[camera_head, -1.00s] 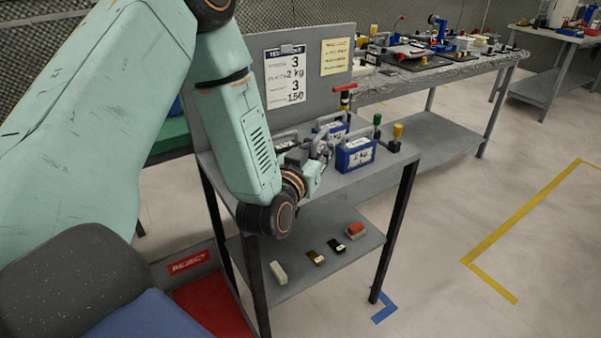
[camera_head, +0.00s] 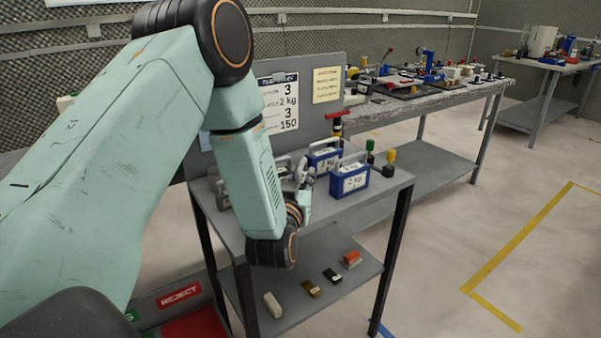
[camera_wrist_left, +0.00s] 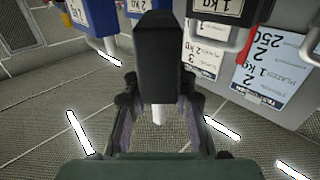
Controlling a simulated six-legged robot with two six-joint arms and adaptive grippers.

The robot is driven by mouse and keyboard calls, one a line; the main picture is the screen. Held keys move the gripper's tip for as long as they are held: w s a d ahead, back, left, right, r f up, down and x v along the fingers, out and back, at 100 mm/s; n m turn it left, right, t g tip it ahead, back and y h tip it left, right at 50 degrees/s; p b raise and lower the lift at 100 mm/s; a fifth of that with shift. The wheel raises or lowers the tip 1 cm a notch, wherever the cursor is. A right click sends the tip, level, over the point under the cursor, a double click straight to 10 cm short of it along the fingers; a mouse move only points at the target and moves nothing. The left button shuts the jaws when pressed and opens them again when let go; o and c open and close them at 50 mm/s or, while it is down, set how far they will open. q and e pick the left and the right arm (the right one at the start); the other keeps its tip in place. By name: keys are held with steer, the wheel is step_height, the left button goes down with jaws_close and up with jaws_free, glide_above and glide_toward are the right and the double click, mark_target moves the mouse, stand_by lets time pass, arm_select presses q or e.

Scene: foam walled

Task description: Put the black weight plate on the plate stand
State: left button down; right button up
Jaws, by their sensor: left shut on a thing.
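My left gripper (camera_head: 306,172) is low over the grey bench top, just left of the front blue weight. In the left wrist view its fingers (camera_wrist_left: 158,100) are shut on a black slab seen edge-on, which I take to be the black weight plate (camera_wrist_left: 157,60). The hold hides part of it, and in the head view I cannot make it out clearly. Blue weights with handles stand beside the gripper: a front one (camera_head: 350,181) and one behind (camera_head: 325,155). I cannot pick out the plate stand with certainty. My right gripper is not in view.
Green-topped (camera_head: 370,146) and yellow-topped (camera_head: 389,158) posts stand right of the weights. A grey back panel (camera_head: 300,75) with printed sheets rises behind. The lower shelf (camera_head: 315,290) holds several small blocks.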

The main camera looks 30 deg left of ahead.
arm_select(q)
step_height(320, 180, down, 3)
steer(key=shift+w+f+b, duration=0.15)
steer(key=shift+f+b, duration=0.05)
steer(key=shift+b, duration=0.35)
steer(key=shift+r, duration=0.1)
steer(key=c, duration=1.5)
jaws_free()
steer(key=shift+s+f, duration=0.2)
steer(key=shift+f, duration=0.05)
steer(key=shift+c, duration=0.2)
steer(key=o, duration=0.5)
steer(key=shift+c, duration=0.2)
steer(key=shift+r, duration=0.15)
steer(key=p+v, duration=0.1)
steer(key=v, duration=1.1)
